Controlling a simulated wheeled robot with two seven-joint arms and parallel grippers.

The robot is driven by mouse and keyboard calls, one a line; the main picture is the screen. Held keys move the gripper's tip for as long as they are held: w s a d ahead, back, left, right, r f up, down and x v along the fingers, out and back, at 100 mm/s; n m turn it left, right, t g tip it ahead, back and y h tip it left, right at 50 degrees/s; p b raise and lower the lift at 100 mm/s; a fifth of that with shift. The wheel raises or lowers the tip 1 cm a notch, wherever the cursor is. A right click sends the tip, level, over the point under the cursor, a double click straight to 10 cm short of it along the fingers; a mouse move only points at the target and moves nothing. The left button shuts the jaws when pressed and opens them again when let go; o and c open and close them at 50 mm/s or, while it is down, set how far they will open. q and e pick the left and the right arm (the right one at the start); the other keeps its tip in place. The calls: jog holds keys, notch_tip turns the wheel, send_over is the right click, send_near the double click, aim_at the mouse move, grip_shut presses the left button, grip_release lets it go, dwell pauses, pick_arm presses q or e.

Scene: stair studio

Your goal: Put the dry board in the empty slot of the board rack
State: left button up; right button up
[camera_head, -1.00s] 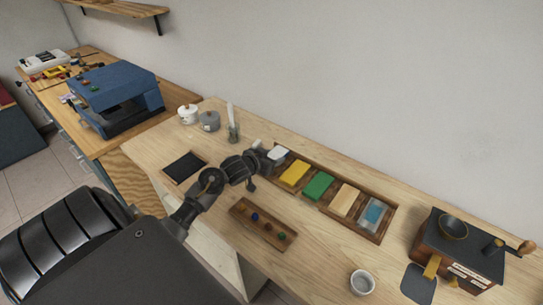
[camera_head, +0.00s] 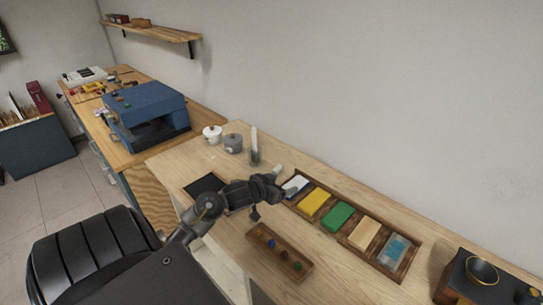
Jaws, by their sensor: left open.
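My left gripper (camera_head: 278,186) is open at the left end of a long wooden tray (camera_head: 355,248) on the pale bench. A white and blue block (camera_head: 297,186) lies in the tray's left end, right beside the fingers; I cannot tell whether they touch it. Far left, thin upright pieces (camera_head: 17,107) stand on a dark cabinet; they may be boards in a rack, but are too small to tell. I cannot pick out the dry board or an empty slot for certain. My right gripper is not in view.
The tray also holds yellow (camera_head: 314,202), green (camera_head: 337,216), beige (camera_head: 363,234) and pale blue (camera_head: 393,250) blocks. A small wooden holder (camera_head: 279,253) lies in front. A blue machine (camera_head: 150,103) sits on the farther bench.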

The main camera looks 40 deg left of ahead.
pick_arm(q)
jog(key=v, duration=0.5)
jog(key=shift+s+r, duration=0.1)
jog(key=shift+s, duration=0.1)
dwell(0.3)
